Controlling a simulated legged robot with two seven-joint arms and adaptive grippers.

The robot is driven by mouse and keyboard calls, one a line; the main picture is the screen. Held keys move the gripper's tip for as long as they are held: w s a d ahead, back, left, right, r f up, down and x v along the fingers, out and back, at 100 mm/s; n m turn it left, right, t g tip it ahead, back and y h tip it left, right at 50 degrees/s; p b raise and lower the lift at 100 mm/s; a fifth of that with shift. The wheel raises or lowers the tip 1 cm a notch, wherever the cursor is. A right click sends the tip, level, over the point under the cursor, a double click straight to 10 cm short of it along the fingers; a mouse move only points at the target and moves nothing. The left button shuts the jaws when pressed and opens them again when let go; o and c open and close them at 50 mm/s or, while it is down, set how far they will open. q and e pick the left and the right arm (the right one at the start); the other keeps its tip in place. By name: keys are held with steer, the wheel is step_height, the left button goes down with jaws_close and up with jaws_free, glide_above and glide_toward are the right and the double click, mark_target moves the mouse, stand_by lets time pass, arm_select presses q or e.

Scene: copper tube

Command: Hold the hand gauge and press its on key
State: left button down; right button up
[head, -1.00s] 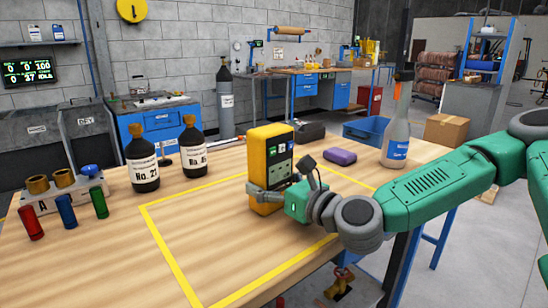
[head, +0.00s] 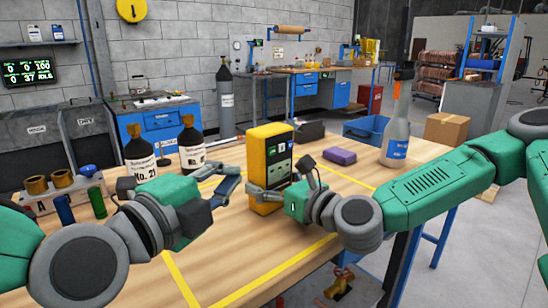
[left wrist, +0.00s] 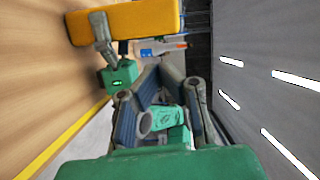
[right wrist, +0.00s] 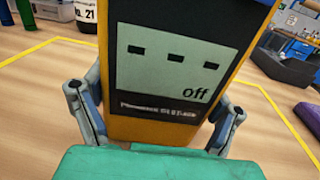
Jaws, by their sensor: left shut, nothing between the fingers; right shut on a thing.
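The yellow hand gauge (head: 259,153) is upright above the taped area of the table; I cannot tell whether its base touches the wood. Its dark face with small keys (head: 283,150) points right in the head view. In the right wrist view its screen (right wrist: 178,62) shows three dashes and "off". My right gripper (head: 268,193) is shut around the gauge's lower body, one finger on each side. My left gripper (head: 232,180) is shut and empty, left of the gauge and apart from it. In the left wrist view the gauge (left wrist: 130,22) is at upper left.
Two dark bottles (head: 140,155) (head: 191,147) stand behind my left arm. A rack with brass-coloured tubes (head: 62,188) is at the left. Yellow tape (head: 280,270) marks the table.

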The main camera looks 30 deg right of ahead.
mark_target(272, 151)
steer(key=shift+f, duration=0.1)
arm_select(q)
steer(key=shift+s+d+f+m, duration=0.2)
steer(key=shift+s+d+m, duration=0.3)
steer(key=shift+m, duration=0.2)
steer(key=x, duration=1)
